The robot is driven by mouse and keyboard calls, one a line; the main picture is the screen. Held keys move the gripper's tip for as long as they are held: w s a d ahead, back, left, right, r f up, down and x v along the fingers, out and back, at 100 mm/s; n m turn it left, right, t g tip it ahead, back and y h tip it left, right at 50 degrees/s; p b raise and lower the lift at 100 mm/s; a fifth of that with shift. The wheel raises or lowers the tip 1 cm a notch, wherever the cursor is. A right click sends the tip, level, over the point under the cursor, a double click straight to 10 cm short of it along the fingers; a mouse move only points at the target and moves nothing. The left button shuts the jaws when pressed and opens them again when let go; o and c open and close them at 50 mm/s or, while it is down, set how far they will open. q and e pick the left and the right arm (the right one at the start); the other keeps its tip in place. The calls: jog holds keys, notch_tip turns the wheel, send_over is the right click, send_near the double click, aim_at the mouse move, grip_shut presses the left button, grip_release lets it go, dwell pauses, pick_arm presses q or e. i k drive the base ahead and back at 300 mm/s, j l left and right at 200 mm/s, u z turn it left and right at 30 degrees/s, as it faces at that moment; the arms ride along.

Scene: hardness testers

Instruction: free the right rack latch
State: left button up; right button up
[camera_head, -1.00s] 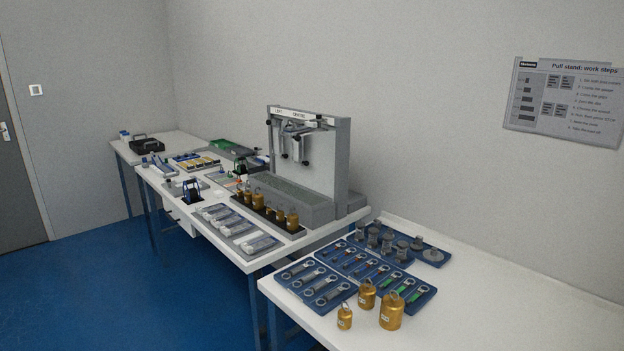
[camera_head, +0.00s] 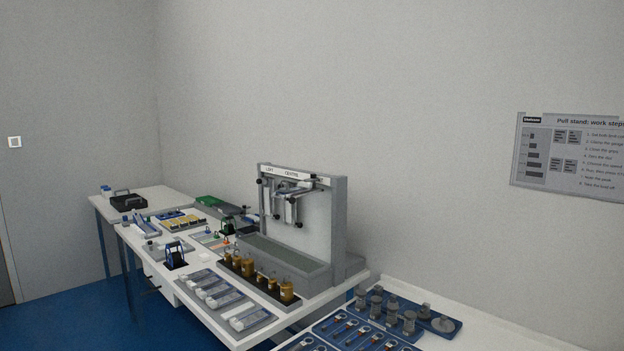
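A grey stand (camera_head: 340,230) rises at the back of the middle table, with a white top strip (camera_head: 287,173) on which I read LEFT and CENTRE. Grey hanging parts with dark knobs sit under that strip. The right end of the strip is seen edge-on, and I cannot make out a separate right latch there. Neither of my grippers is in view.
Brass weights (camera_head: 259,278) stand in a row before the stand. Trays with pale blocks (camera_head: 222,297) lie on the table's front. A near table at lower right holds blue trays with tools and grey cylinders (camera_head: 377,302). A poster (camera_head: 570,155) hangs on the wall.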

aim_at(313, 177)
jog(key=i+j+z, duration=0.1)
jog(key=z, duration=0.35)
jog(key=j+z, duration=0.7)
jog(key=j, duration=0.45)
jog(key=j+z, duration=0.25)
jog(key=j, duration=0.5)
jog(key=k+j, duration=0.1)
jog(key=j, duration=1.3)
